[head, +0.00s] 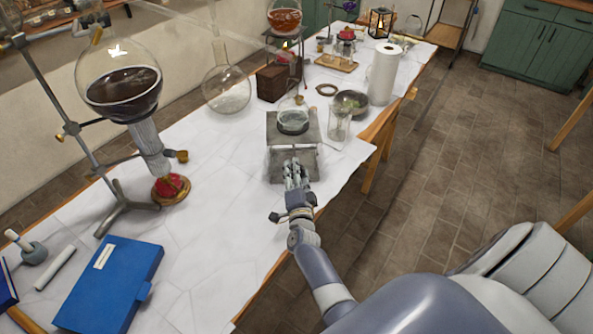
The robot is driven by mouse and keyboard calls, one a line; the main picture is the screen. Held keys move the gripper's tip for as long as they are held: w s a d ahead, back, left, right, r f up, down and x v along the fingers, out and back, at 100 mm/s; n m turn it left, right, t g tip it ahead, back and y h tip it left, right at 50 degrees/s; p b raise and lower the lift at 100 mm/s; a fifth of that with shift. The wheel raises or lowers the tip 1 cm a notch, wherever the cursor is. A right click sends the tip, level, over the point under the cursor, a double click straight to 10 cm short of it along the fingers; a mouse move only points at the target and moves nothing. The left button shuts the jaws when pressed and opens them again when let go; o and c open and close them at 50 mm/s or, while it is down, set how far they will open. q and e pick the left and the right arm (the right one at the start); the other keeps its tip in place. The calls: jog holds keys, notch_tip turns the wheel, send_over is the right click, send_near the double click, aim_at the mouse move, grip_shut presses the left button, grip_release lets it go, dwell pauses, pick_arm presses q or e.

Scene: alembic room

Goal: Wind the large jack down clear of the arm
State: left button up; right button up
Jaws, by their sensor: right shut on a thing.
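The large jack (308,166) is a grey metal stand near the table's right edge. Its flat top plate (277,130) is raised above its base, and a glass flask with greenish-grey contents (293,122) stands on it. My right gripper (294,172) is at the jack's near side and is shut on the jack's knob; its fingers hide the knob. A clear glass tube or arm (205,22) slopes from the upper left towards the back of the table. I cannot tell the gap between it and the jack's flask. My left gripper is out of view.
A tall glass vessel (339,122) stands close right of the jack, with a dark bowl (351,103) and paper roll (383,75) behind. A big flask of dark liquid (124,92) is on a stand at left.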

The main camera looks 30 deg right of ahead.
jog(key=n+p, duration=0.1)
jog(key=n, duration=0.3)
jog(key=shift+n, duration=0.3)
jog(key=n+p, duration=0.1)
jog(key=n, duration=0.3)
jog(key=shift+n, duration=0.3)
jog(key=o, duration=1.1)
